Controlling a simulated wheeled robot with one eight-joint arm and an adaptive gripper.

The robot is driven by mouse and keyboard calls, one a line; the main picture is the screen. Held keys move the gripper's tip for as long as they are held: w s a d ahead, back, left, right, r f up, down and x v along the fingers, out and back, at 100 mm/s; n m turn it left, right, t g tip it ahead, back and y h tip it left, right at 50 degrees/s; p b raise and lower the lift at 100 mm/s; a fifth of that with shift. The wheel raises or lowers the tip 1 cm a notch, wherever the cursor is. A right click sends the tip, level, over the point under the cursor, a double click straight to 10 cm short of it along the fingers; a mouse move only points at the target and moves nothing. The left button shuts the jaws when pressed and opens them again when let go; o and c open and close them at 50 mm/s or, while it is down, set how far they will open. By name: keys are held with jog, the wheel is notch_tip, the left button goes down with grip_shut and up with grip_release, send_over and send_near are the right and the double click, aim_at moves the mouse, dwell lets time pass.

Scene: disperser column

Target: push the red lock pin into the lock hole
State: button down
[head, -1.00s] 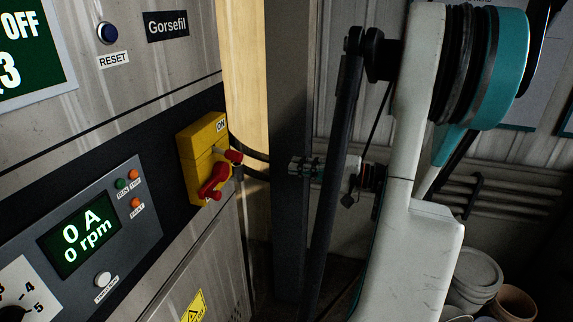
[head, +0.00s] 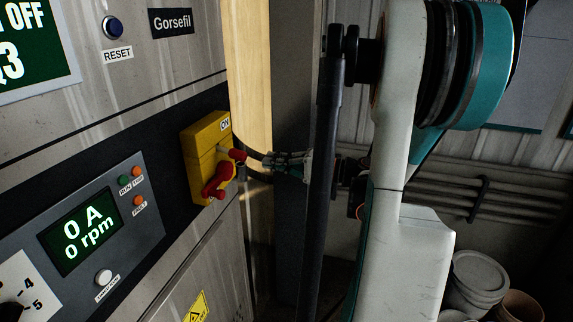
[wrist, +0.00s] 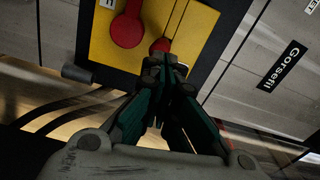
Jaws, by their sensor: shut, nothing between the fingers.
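The red lock pin (head: 237,155) sticks out from the yellow switch box (head: 198,140), above the red rotary handle (head: 214,182). In the wrist view the pin (wrist: 160,45) shows just beyond my fingertips, beside the round part of the handle (wrist: 126,31). My gripper (head: 268,161) is shut and empty, pointing left at the pin. A small gap shows between them in the head view; in the wrist view my fingertips (wrist: 163,66) overlap the pin's near edge. I cannot make out the lock hole.
Dark cables (head: 250,150) run from the box behind my gripper. Buckets (head: 478,278) stand at the lower right. A dark post is behind my gripper.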

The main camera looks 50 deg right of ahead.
aim_at(246, 156)
jog(key=shift+x, duration=2.45)
jog(key=shift+w+a, duration=0.25)
jog(key=shift+w, duration=0.3)
jog(key=v, duration=1.4)
jog(key=shift+s+d, duration=0.2)
jog(key=shift+s, duration=0.15)
